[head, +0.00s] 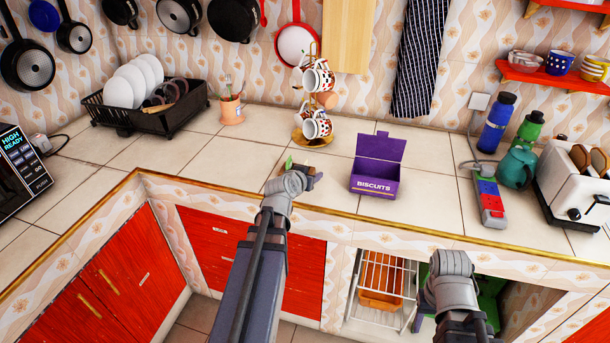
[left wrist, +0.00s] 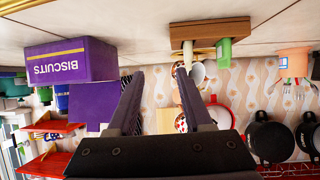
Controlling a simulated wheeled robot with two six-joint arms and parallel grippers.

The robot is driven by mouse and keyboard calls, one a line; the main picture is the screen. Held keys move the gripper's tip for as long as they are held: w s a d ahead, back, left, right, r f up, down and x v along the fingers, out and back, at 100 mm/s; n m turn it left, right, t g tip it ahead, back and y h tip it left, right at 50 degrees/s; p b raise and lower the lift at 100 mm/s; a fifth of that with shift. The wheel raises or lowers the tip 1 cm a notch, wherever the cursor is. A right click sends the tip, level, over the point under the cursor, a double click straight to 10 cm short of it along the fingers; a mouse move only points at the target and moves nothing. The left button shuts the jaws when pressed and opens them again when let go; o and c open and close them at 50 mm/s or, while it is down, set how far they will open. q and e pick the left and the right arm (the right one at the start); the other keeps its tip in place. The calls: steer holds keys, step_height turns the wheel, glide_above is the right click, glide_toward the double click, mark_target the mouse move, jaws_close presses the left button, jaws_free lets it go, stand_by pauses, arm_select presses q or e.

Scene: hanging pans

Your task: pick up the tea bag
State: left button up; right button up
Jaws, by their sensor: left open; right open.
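No tea bag can be told for certain. In the left wrist view, which is upside down, a small brown wooden block (left wrist: 207,30) on the counter carries a pale item (left wrist: 187,50) and a flat green item (left wrist: 224,49); either could be the tea bag. In the head view a bit of green (head: 289,162) shows beside my left gripper (head: 311,173), which hides most of that spot. My left gripper is open, with nothing between its fingertips (left wrist: 160,75) in the left wrist view. My right arm shows at the lower right, but its fingers are out of sight.
A purple biscuits box (head: 375,182) with its lid up stands right of my left gripper. A mug stand (head: 311,140) is behind it. A dish rack (head: 150,118) and orange cup (head: 231,112) stand left. A power strip (head: 488,205) and toaster (head: 578,185) stand right.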

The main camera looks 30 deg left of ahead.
mark_target(305, 162)
arm_select(q)
steer(key=shift+n+t+y, duration=0.4)
steer(key=shift+y, duration=0.2)
steer(key=a, duration=0.2)
steer(key=a+r, duration=0.1)
steer(key=a, duration=0.1)
steer(key=shift+s+a+r, duration=0.1)
steer(key=shift+s+a, duration=0.05)
steer(key=shift+s, duration=0.05)
steer(key=shift+b+x, duration=1.6)
steer(key=shift+x, duration=2.4)
steer(key=shift+s, duration=0.1)
jaws_close()
